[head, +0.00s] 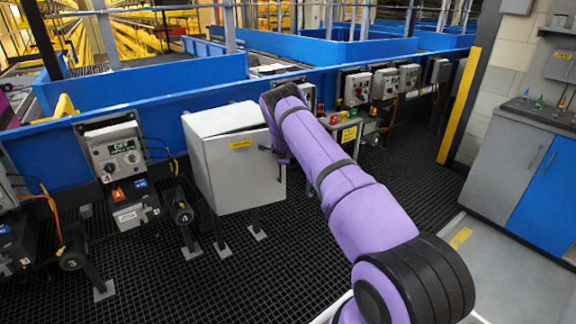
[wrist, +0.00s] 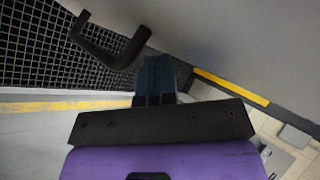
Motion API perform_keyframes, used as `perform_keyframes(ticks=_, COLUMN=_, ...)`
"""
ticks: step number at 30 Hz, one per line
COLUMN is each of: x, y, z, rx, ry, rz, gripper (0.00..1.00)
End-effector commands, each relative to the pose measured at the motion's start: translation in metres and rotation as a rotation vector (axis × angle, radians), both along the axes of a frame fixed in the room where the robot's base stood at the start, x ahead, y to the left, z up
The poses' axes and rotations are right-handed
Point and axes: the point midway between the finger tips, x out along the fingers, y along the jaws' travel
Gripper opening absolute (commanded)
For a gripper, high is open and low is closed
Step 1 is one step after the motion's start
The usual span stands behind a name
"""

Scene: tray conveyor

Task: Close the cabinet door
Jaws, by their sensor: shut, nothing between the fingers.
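The cabinet (head: 222,120) is a light grey box on short legs beside the blue conveyor side. Its door (head: 235,180) faces me and carries a yellow label; I cannot tell whether a gap is left at its edge. In the wrist view, a plain grey panel surface (wrist: 230,45) fills the upper right, with a black bar handle (wrist: 112,48) at its left. My gripper (wrist: 155,68) is shut and empty, with its fingertips close to the panel and right of the handle; contact cannot be told. In the head view my arm's end is at the door's right edge and hides the fingers.
A grey and blue cupboard (head: 510,160) stands far right. The dark grating floor (head: 240,285) in front is clear.

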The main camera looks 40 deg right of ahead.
Motion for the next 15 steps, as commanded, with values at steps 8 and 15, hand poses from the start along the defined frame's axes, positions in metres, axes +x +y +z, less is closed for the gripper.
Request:
perform_keyframes(ticks=8, x=0.036, y=-0.010, z=-0.001, rx=-0.001, ry=-0.001, rz=0.090, gripper=0.00)
perform_keyframes(ticks=15, x=0.051, y=-0.014, z=0.000, rx=-0.001, ry=-0.001, rz=0.131, gripper=0.00)
